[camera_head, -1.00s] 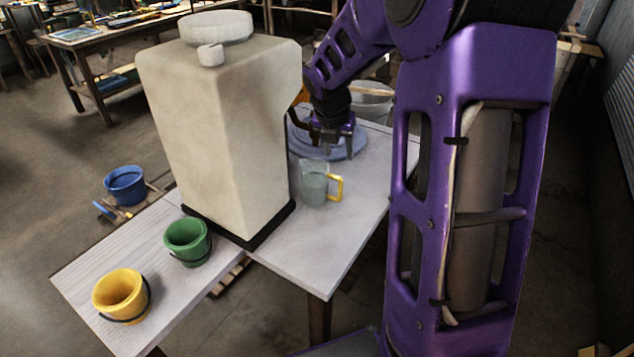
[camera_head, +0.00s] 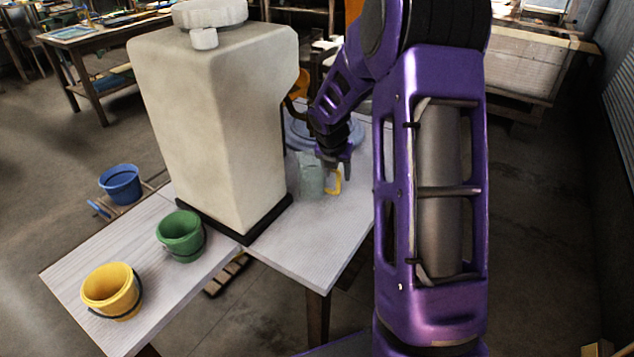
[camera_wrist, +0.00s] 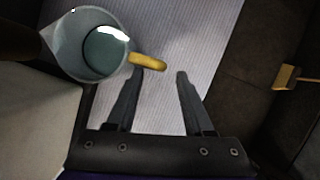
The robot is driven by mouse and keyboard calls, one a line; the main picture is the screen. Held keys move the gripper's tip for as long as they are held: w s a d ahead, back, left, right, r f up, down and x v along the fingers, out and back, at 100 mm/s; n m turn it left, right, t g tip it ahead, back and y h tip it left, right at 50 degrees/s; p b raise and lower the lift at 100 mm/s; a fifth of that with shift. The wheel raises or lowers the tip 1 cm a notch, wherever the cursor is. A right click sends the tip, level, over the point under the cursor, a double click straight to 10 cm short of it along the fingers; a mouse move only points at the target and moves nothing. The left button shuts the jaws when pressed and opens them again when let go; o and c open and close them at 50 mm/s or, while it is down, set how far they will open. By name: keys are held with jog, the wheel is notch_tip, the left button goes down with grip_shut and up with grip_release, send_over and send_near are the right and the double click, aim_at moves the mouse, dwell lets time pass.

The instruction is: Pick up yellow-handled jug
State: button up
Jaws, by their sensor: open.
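The yellow-handled jug (camera_head: 311,178) is a clear, greyish container standing upright on the pale table, to the right of the large cream tank. Its yellow handle (camera_head: 336,182) points right. In the wrist view the jug (camera_wrist: 88,45) is at the upper left, seen from above, with its handle (camera_wrist: 148,62) reaching right, close to the left fingertip. My gripper (camera_wrist: 160,74) is open and empty, with its fingers pointing at the table near the handle. In the head view my gripper (camera_head: 334,168) is just above and beside the handle; whether it touches is unclear.
The cream tank (camera_head: 215,120) stands close on the jug's left. A bluish round item (camera_head: 297,133) lies behind the jug. Green (camera_head: 181,236) and yellow (camera_head: 111,291) buckets stand on the table at front left. A blue bucket (camera_head: 121,184) is on the floor. Table in front of the jug is clear.

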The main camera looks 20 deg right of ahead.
aim_at(337, 180)
jog(key=b+x, duration=0.1)
jog(key=x, duration=0.3)
jog(key=shift+f, duration=0.4)
grip_shut()
jog(key=shift+r, duration=0.1)
dwell(0.9)
